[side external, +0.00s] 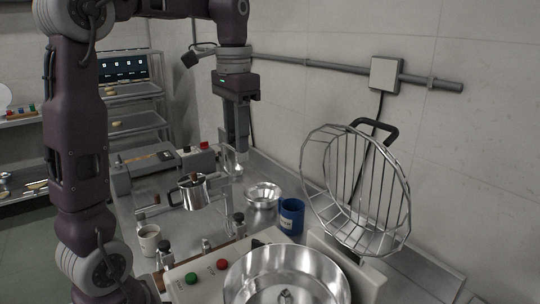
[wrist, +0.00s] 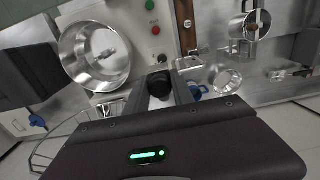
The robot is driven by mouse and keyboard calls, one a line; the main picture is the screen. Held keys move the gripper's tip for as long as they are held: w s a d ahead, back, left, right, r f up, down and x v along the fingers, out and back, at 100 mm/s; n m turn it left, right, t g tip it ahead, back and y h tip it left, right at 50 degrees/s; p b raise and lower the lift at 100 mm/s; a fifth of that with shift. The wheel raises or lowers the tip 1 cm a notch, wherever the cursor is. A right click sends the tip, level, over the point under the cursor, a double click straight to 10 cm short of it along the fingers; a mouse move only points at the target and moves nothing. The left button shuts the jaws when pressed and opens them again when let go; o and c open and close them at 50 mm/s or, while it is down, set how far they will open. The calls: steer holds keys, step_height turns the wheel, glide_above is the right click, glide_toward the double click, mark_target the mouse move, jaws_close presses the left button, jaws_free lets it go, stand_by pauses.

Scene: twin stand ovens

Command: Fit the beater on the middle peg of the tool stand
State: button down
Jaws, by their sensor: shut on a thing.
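My gripper (side external: 237,149) points down over the back of the steel counter, shut on what looks like the beater (side external: 237,167), a small pale metal piece below the fingers. In the wrist view my fingers (wrist: 160,92) close around a dark round end; the rest of the held piece is hard to make out.
A steel mixing bowl (side external: 286,278) and wire guard (side external: 355,190) stand at the front right. The wall bounds the right side.

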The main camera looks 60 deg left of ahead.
steer(key=s+a, duration=0.6)
steer(key=a, duration=0.6)
step_height(320, 180, down, 23)
steer(key=shift+w+r, duration=0.2)
steer(key=shift+s, duration=0.1)
steer(key=shift+f, duration=2.15)
steer(key=shift+f, duration=1.5)
steer(key=c, duration=1)
jaws_free()
